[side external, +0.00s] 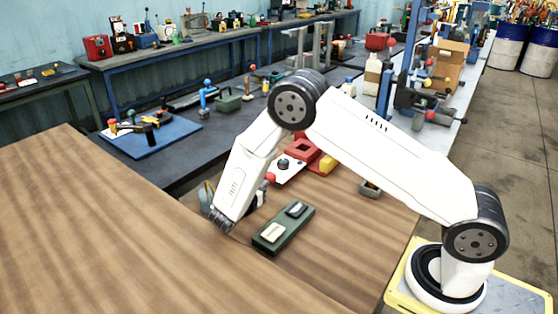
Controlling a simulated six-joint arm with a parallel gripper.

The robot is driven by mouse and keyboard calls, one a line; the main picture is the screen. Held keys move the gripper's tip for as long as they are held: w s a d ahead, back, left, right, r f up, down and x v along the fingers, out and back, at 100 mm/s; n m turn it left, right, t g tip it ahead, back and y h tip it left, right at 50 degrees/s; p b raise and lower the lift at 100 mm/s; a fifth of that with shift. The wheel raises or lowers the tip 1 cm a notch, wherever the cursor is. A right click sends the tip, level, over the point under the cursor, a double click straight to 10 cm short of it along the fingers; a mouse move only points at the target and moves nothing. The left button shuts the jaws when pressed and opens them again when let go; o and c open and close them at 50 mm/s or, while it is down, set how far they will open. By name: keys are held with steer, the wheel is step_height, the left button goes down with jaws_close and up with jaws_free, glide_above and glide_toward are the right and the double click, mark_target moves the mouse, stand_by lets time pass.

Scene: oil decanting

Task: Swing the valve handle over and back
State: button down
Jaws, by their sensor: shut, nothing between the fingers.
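My gripper (222,224) is at the low end of my white arm, just over the wooden table. It is small and dark here, and the fingers are hard to make out; it is shut with nothing held. A small red ball knob (270,177) shows just right of my forearm, beside a white plate with a black knob (286,166). I cannot tell whether this red knob is the valve handle. A grey-green rounded shape (206,196) shows left of my forearm, partly hidden by it. My forearm hides what lies between them.
A dark green tray (284,229) with two small blocks lies right of my gripper on the wooden table (120,230). Red and yellow parts (305,152) stand behind it. A blue board (150,137) with tools lies on the dark bench. The wooden table's left part is clear.

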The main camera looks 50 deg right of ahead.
mark_target(270, 178)
steer(key=shift+d+t, duration=0.3)
steer(key=shift+d, duration=0.05)
stand_by(0.4)
steer(key=shift+d+n+t+y, duration=0.7)
steer(key=shift+d+n+t, duration=0.45)
steer(key=shift+n+t, duration=0.45)
steer(key=shift+r+x, duration=0.25)
steer(key=shift+x, duration=1.1)
steer(key=w+d, duration=0.4)
steer(key=shift+w+d, duration=0.15)
